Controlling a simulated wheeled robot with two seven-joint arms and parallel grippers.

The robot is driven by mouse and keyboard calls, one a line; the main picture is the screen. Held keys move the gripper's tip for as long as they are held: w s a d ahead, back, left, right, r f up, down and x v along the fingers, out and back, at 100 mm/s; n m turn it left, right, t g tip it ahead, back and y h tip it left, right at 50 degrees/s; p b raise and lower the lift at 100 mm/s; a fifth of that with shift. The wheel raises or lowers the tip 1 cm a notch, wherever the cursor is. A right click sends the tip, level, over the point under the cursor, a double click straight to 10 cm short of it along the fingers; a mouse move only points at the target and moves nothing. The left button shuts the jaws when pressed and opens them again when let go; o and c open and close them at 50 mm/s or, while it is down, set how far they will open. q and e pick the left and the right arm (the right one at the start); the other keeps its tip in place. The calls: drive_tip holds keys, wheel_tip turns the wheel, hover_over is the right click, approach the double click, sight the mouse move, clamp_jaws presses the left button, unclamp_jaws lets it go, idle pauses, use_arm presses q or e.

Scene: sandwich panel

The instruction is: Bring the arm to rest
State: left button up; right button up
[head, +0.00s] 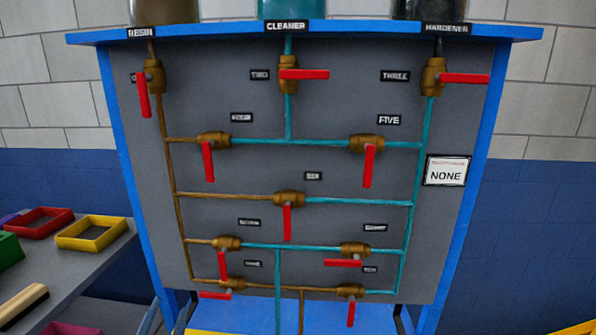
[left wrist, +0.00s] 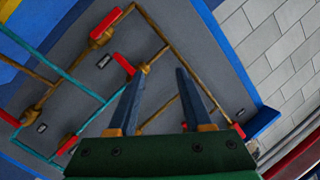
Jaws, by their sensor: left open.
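The grey panel (head: 250,100) with a blue frame stands upright in front of me. It carries brown and teal pipes and several brass valves with red handles. The handles at TWO (head: 305,74) and THREE (head: 465,78) lie level, pointing right. The handle at FIVE (head: 369,165) and the one at the top left (head: 144,98) hang down. My left gripper (left wrist: 161,73) is open in the left wrist view, with nothing between its fingers. The panel's pipes and red handles show behind it. No gripper can be made out in the head view, and my right gripper is not seen.
A grey bench (head: 78,270) at the left holds a red tray (head: 40,222), a yellow tray (head: 92,233) and a green box (head: 9,250). A sign reading NONE (head: 446,171) hangs at the panel's right side. A blue and white block wall (head: 535,210) stands behind.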

use_arm(q)
drive_tip(key=s+d+f+n+g+h, duration=0.1)
drive_tip(key=s+d+f+g+h, duration=0.15)
drive_tip(key=s+f+g, duration=0.65)
drive_tip(key=s+d+f+n+g+h, duration=0.2)
drive_tip(key=s+d+f+g, duration=0.2)
drive_tip(key=s+f, duration=0.95)
wheel_tip(320, 180, down, 16)
drive_tip(key=s+g, duration=0.1)
drive_tip(key=s, duration=0.1)
drive_tip(key=s+a+f+g, duration=0.1)
drive_tip(key=s+a+f, duration=0.1)
drive_tip(key=s+f, duration=0.8)
drive_tip(key=shift+s+a+m+g+y, duration=0.25)
drive_tip(key=shift+s+y, duration=0.2)
drive_tip(key=shift+s, duration=0.35)
